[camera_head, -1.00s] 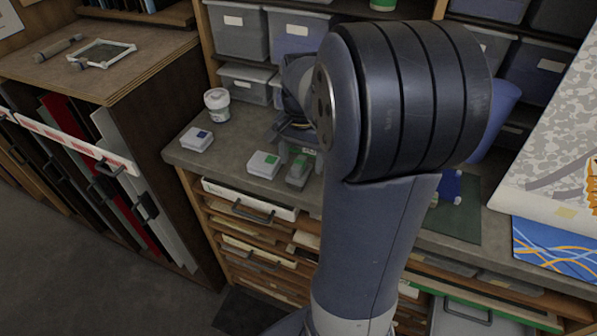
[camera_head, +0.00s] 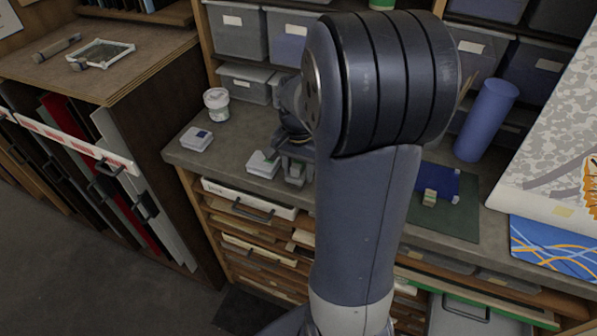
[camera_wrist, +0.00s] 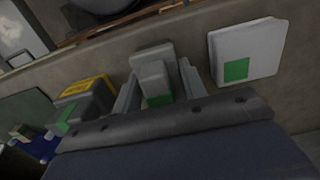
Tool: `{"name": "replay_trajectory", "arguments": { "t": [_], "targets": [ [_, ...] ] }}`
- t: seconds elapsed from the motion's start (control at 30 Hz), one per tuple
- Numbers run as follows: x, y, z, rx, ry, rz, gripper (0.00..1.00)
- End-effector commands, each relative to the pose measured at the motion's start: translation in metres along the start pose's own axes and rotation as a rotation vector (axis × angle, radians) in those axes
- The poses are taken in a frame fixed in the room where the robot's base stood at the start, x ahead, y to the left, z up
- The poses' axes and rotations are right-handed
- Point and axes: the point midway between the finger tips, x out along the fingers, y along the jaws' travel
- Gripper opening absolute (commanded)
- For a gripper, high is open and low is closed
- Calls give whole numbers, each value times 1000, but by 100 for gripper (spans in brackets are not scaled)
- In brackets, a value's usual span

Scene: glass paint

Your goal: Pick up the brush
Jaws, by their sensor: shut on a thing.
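My gripper (camera_wrist: 156,88) is low over the bench, at a small grey block with a green patch (camera_head: 295,172). In the wrist view its jaws are closed about a grey piece in the middle, with green showing just below. I cannot clearly make out a brush: no handle or bristles can be told apart in either view, and my wrist hides part of the held thing. A white box with a green label (camera_head: 262,166) stands just left of my gripper in the head view and to the right in the wrist view (camera_wrist: 248,52).
A grey box with a yellow edge (camera_wrist: 88,98) is close by. A white box with a blue label (camera_head: 196,140) and a white tub (camera_head: 217,104) stand left. Grey bins (camera_head: 237,32) stand behind.

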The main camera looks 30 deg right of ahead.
Motion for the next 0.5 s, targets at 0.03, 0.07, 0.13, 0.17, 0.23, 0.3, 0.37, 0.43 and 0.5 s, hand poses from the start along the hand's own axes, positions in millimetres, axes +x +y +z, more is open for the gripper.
{"name": "replay_trajectory", "arguments": {
  "t": [0.03,0.07,0.13,0.17,0.23,0.3,0.37,0.43,0.5],
  "targets": [
    [0,0,0,0,0,0,25],
    [0,0,0,0,0,0,23],
    [0,0,0,0,0,0,17],
    [0,0,0,0,0,0,17],
    [0,0,0,0,0,0,17],
    [0,0,0,0,0,0,17],
    [-1,0,0,0,1,-1,17],
    [-5,0,0,0,2,-1,16],
    [-14,-1,-1,0,4,-2,16]
  ]
}}
